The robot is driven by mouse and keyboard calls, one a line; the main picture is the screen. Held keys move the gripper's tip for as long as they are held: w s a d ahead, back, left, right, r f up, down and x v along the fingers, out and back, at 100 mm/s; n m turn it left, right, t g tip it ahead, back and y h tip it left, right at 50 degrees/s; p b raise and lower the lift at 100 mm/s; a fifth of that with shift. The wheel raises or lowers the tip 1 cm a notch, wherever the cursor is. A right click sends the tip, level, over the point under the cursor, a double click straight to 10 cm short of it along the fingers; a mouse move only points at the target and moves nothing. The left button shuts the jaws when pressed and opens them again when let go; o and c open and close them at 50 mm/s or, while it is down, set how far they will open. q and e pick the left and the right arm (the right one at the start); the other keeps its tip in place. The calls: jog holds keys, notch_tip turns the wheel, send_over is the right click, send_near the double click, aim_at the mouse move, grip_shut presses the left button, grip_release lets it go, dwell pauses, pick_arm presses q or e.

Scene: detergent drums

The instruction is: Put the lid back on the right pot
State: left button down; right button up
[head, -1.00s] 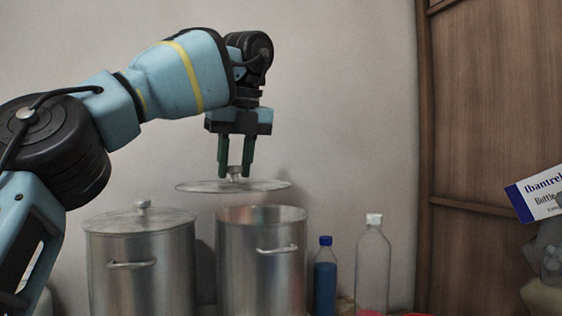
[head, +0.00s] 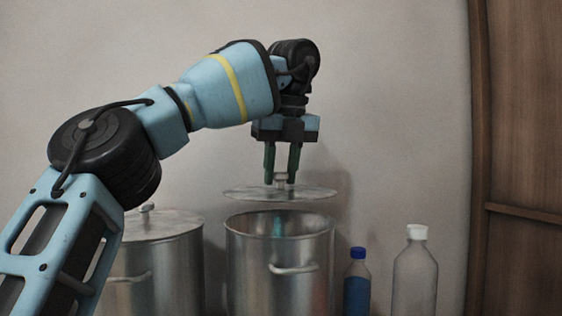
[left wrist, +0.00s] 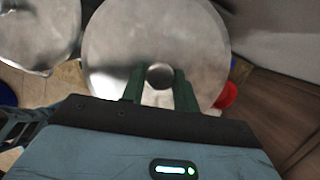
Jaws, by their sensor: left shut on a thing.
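The right pot (head: 280,250) is a metal drum with a front handle, and its top is open. Its lid (head: 245,193) is a flat metal disc held level above the pot's mouth, with a visible gap between lid and rim. My left gripper (head: 281,178) points down and is shut on the lid's knob. In the left wrist view the lid (left wrist: 120,45) fills the top middle, with its round knob between the fingers (left wrist: 160,80). The lid hides the right pot in that view. My right gripper is not in view.
The left pot (head: 180,260) stands beside it with its own lid (head: 150,224) on, partly behind my left arm. A blue bottle (head: 357,290) and a clear bottle with a white cap (head: 415,275) stand right of the pots. A wooden panel (head: 525,150) is at far right.

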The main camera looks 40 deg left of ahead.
aim_at(281, 187)
pick_arm(q)
jog(key=shift+f, duration=2.3)
jog(key=shift+f, duration=0.15)
dwell(0.8)
jog(key=c, duration=0.5)
grip_release()
jog(key=shift+r, duration=3.5)
